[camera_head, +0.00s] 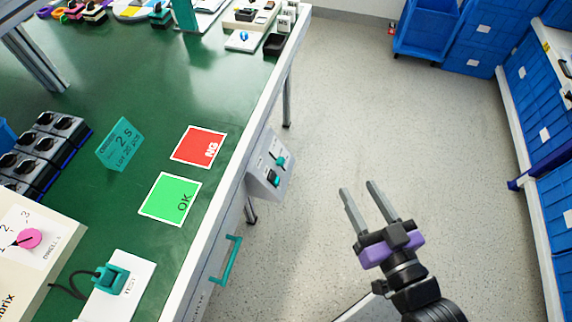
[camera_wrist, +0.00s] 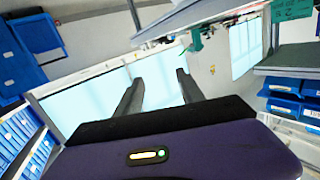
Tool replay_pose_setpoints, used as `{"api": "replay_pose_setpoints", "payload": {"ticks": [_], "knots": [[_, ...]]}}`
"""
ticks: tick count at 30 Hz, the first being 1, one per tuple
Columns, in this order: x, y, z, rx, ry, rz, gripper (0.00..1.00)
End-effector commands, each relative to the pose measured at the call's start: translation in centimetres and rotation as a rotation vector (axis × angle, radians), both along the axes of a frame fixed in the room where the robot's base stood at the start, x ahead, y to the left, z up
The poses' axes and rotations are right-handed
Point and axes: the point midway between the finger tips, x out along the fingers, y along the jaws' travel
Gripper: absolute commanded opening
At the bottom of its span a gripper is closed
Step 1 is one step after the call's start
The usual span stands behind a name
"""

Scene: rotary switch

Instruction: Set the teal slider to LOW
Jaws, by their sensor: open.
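A grey control box (camera_head: 262,186) is fixed to the side of the green table near its edge. On its sloped face are a teal knob (camera_head: 280,161), which looks like the slider, and a darker switch (camera_head: 272,177) with some teal below it. The lettering is too small to read, so I cannot tell the slider's setting. My gripper (camera_head: 357,187) is open and empty, over the floor to the right of the box and apart from it. Its two fingers also show in the wrist view (camera_wrist: 158,78), where I cannot make out the slider clearly.
The green table (camera_head: 130,85) holds a red NG card (camera_head: 196,146), a green OK card (camera_head: 168,200), a pink dial (camera_head: 30,238) and a teal switch (camera_head: 111,279). A teal handle (camera_head: 232,262) is on the table side. Blue bins (camera_head: 535,90) line the right. The floor between is clear.

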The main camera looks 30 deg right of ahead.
Motion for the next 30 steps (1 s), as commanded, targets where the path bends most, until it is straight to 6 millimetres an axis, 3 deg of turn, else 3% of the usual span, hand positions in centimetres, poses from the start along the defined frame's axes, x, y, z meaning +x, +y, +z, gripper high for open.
{"api": "replay_pose_setpoints", "payload": {"ticks": [1, 9, 15, 19, 22, 25, 30], "knots": [[1.8, -1.5, -2.0, 0.009, 0.002, -0.030, 0.45], [10.2, -8.0, -10.5, 0.064, 0.121, -0.083, 0.45], [16.5, -12.0, -15.2, 0.095, 0.230, 0.000, 0.45], [20.4, -13.4, -16.9, 0.099, 0.291, 0.129, 0.45], [22.9, -13.6, -17.4, 0.084, 0.323, 0.276, 0.45], [24.3, -12.4, -17.4, 0.050, 0.335, 0.467, 0.45], [23.2, -7.3, -17.9, -0.013, 0.319, 0.786, 0.45]]}}
